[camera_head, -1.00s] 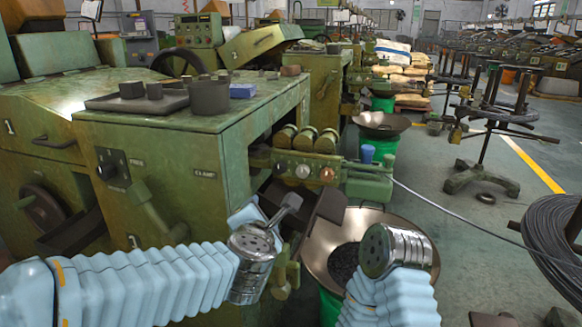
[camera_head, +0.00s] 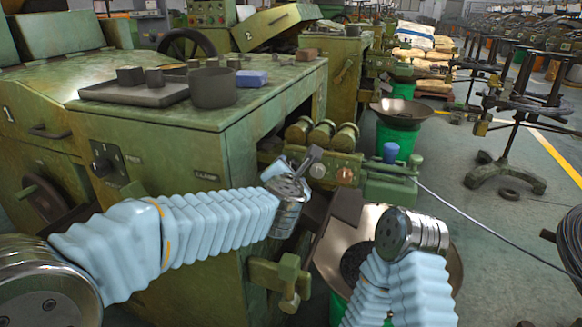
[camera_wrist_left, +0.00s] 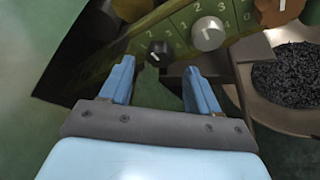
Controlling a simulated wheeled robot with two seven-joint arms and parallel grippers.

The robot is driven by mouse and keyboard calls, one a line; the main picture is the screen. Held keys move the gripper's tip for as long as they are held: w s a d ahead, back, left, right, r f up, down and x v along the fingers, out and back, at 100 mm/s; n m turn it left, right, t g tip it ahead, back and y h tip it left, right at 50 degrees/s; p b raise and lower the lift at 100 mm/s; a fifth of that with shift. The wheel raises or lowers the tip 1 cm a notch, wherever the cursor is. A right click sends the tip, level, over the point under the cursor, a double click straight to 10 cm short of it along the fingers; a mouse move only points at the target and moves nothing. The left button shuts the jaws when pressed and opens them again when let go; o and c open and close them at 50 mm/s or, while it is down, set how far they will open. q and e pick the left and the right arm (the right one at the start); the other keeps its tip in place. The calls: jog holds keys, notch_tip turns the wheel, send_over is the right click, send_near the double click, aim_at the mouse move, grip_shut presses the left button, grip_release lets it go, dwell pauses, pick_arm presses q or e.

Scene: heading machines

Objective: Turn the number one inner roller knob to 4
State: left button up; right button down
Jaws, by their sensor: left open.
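The roller unit of machine 1 has three brass rollers (camera_head: 322,134) above a row of knobs. In the head view a silver knob (camera_head: 318,171) and a copper knob (camera_head: 345,176) show beside my left gripper (camera_head: 296,167). In the left wrist view a black knob (camera_wrist_left: 157,52) lies just beyond and between the open blue fingers of my left gripper (camera_wrist_left: 157,72), apart from them. The silver knob (camera_wrist_left: 208,33) and copper knob (camera_wrist_left: 280,10) sit to its right on the numbered green panel (camera_wrist_left: 180,32). The black knob is hidden in the head view. My right gripper is hidden.
A metal funnel dish (camera_head: 440,265) with dark parts stands below the panel; the wrist view shows its black contents (camera_wrist_left: 290,78). A grey bin (camera_head: 213,87), a tray (camera_head: 140,92) and a blue block (camera_head: 251,78) lie on the cabinet top. Floor at right is partly clear.

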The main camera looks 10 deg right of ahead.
aim_at(292, 165)
pick_arm(q)
jog(key=x, duration=0.4)
jog(key=c, duration=1)
jog(key=shift+c, duration=0.2)
jog(key=m, duration=0.1)
jog(key=m+t+b, duration=0.1)
jog(key=shift+f+m+t+y+b, duration=0.25)
jog(key=shift+m+t+y+b, duration=0.05)
jog(key=shift+m+y, duration=0.1)
jog(key=shift+s+d+m+t+b, duration=0.1)
jog(key=shift+m+t+b, duration=0.5)
jog(key=shift+m+b, duration=0.45)
jog(key=shift+m, duration=0.35)
